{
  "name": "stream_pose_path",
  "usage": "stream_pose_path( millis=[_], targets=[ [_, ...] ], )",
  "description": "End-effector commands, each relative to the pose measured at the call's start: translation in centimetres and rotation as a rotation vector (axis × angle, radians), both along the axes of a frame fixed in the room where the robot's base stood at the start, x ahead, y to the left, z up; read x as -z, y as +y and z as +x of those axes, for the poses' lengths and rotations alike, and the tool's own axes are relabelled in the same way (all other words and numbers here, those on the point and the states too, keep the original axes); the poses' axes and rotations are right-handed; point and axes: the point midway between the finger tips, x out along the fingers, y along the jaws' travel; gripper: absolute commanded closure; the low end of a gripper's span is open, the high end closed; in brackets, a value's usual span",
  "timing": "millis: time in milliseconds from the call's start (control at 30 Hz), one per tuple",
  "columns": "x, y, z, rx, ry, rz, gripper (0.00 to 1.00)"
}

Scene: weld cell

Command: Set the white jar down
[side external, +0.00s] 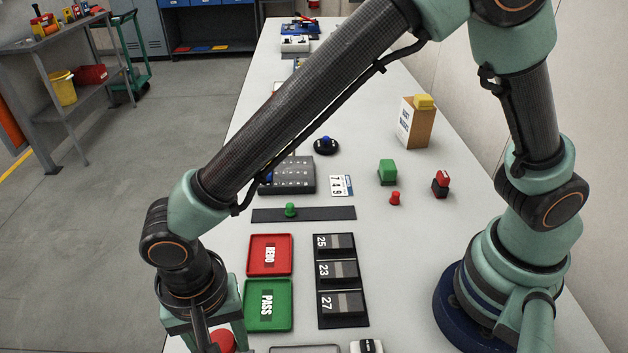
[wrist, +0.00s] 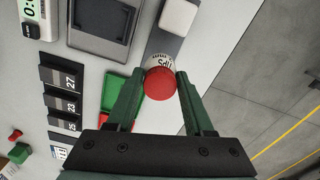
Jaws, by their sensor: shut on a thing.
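A white jar (wrist: 161,63) with a red lid (wrist: 160,83) and dark lettering is between the fingers of my gripper (wrist: 159,78) in the wrist view. The gripper is shut on it. In the side external view, my gripper (side external: 222,335) is at the lower left, and only the red lid (side external: 223,342) of the jar shows; its body is below the frame edge. I cannot tell whether the jar's base touches the surface. A grey strip (wrist: 163,43) lies just beyond the jar in the wrist view, with a white rounded block (wrist: 178,15) at its far end.
Near the jar are the green PASS tray (side external: 268,290), the red REDO tray (side external: 270,241) and a black numbered rack (side external: 343,319). A dark-screened device (wrist: 100,20) lies beside the strip. The bench's edge and the floor (wrist: 270,60) are close on the right in the wrist view.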

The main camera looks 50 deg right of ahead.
Motion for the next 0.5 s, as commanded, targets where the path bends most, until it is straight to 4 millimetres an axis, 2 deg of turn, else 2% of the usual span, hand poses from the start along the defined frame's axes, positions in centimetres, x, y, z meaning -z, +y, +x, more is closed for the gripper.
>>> stream_pose_path(
  millis=[267,500],
  targets=[
    [3.7,-0.1,0.0,0.000,0.002,-0.003,1.00],
    [4.2,0.0,0.0,0.000,0.000,-0.001,1.00]
  ],
)
